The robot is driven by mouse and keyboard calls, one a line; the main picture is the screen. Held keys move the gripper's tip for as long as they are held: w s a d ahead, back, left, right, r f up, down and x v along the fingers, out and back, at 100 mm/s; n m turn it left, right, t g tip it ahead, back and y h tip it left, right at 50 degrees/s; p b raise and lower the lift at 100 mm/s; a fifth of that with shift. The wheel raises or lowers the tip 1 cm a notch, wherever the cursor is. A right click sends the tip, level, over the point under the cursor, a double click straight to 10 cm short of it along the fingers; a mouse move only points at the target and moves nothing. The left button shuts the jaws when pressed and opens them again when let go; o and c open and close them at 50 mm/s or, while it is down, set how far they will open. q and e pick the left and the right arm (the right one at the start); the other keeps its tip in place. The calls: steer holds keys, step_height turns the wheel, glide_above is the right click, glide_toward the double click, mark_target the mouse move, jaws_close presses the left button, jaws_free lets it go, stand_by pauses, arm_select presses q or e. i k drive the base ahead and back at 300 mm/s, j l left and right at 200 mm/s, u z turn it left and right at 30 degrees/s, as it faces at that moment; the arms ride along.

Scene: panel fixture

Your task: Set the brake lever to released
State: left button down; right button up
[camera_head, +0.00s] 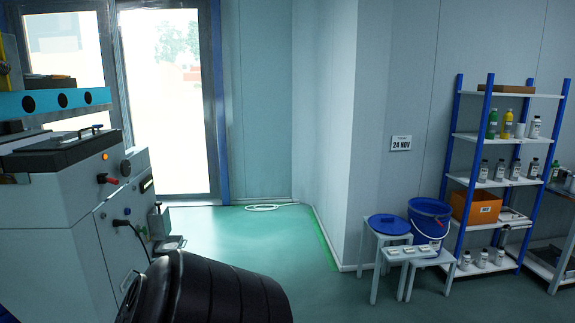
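No part that I can surely name as the brake lever shows. A light grey machine (60,205) stands at the left edge, partly cut off. A small red handle or knob (108,181) sticks out of its side, below a lit orange lamp (104,156). A black handle (122,223) with a cable sits lower on its side panel. These parts are too small to tell which is the lever or how it is set. Neither of my grippers is in view.
A large black ribbed shape fills the bottom centre-left. Green floor (250,235) is open beyond it, with a coiled white hose (272,207) at the wall. Right stand stools (388,252), a blue bucket (430,218) and a blue-framed shelf (487,140) with bottles.

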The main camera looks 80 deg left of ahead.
mark_target(113, 181)
steer(key=u, duration=3.7)
